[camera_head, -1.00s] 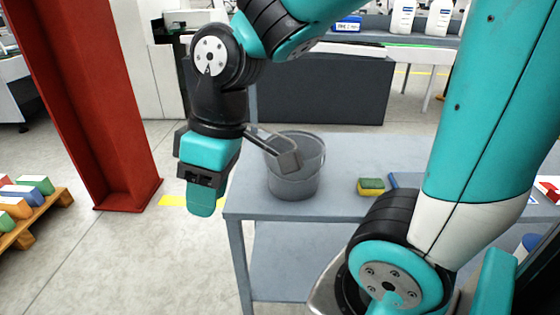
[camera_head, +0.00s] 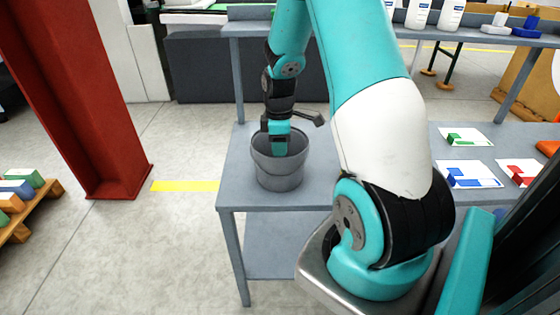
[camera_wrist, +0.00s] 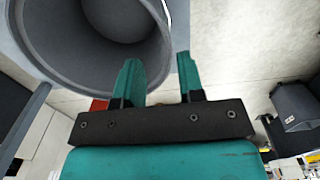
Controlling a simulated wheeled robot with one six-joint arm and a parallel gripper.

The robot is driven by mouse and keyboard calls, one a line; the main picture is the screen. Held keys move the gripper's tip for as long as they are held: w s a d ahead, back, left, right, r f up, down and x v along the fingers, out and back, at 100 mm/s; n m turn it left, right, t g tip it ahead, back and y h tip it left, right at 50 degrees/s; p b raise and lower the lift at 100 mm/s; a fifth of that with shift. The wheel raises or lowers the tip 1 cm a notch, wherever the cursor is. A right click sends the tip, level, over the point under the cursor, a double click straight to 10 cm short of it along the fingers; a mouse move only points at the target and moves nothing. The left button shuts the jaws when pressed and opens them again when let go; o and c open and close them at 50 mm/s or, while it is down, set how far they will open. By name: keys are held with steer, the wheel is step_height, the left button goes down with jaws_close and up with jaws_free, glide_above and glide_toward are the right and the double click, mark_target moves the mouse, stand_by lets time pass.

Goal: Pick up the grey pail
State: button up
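The grey pail (camera_head: 279,178) stands upright on the grey table (camera_head: 236,165) in the head view. My gripper (camera_head: 279,150) points down at the pail's opening; its fingertips are partly hidden there. In the wrist view the pail (camera_wrist: 75,60) fills the upper left, its round mouth facing the camera. My gripper (camera_wrist: 158,68) is open, with a clear gap between its two teal fingers. One finger overlaps the pail's rim in the picture, and the other shows just outside it. I cannot tell whether either finger touches the wall.
A red column (camera_head: 85,110) stands at the left, beside a pallet of coloured boxes (camera_head: 20,195). Cards with coloured blocks (camera_head: 468,175) lie on the table's right part. A shelf with white bottles (camera_head: 420,14) runs behind. The table left of the pail is clear.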

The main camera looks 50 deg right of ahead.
mark_target(280, 160)
steer(key=shift+s+f+p, duration=0.2)
steer(key=shift+f+p, duration=0.95)
steer(key=shift+f, duration=2.7)
jaws_close()
